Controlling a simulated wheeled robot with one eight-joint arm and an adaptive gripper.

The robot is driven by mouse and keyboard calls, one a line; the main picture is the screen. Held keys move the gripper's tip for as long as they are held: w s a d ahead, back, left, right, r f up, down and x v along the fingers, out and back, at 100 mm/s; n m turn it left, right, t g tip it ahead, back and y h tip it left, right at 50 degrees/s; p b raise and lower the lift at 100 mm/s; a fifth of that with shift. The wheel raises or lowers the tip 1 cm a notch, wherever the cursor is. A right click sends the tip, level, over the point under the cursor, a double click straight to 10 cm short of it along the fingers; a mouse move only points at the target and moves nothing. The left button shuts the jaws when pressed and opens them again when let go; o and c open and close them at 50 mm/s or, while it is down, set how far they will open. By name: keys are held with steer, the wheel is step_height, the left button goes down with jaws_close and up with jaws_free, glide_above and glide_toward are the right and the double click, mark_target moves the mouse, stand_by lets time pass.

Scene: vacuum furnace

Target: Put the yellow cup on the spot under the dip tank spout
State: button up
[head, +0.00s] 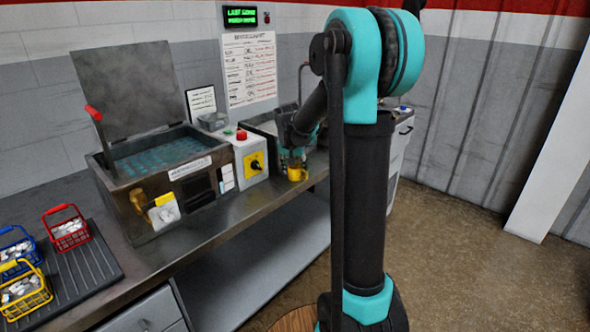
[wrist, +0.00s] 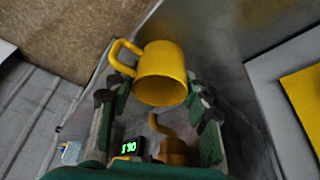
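The yellow cup (head: 297,172) is at the front edge of the steel counter, beyond the control box in the head view. In the wrist view the yellow cup (wrist: 160,75) sits between my fingertips, its handle to the left. My gripper (head: 294,150) reaches down onto the cup; in the wrist view my gripper (wrist: 160,88) has a finger against each side of it. A brassy spout-like part (wrist: 170,145) shows below the cup in the wrist view. The spot under the spout cannot be made out; my arm hides part of the far tank (head: 264,124).
A tank with a raised lid (head: 125,82) stands on the counter, with a brass tap (head: 138,201) on its front. A control box (head: 246,158) stands beside it. Red (head: 67,229), blue (head: 16,248) and yellow (head: 22,290) baskets are at left. Floor is clear at right.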

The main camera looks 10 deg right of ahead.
steer(key=c, duration=0.5)
steer(key=shift+w, duration=0.15)
steer(key=shift+w+d, duration=0.4)
steer(key=shift+w, duration=0.35)
steer(key=shift+w+d, duration=0.35)
steer(key=shift+w, duration=0.35)
steer(key=o, duration=1.2)
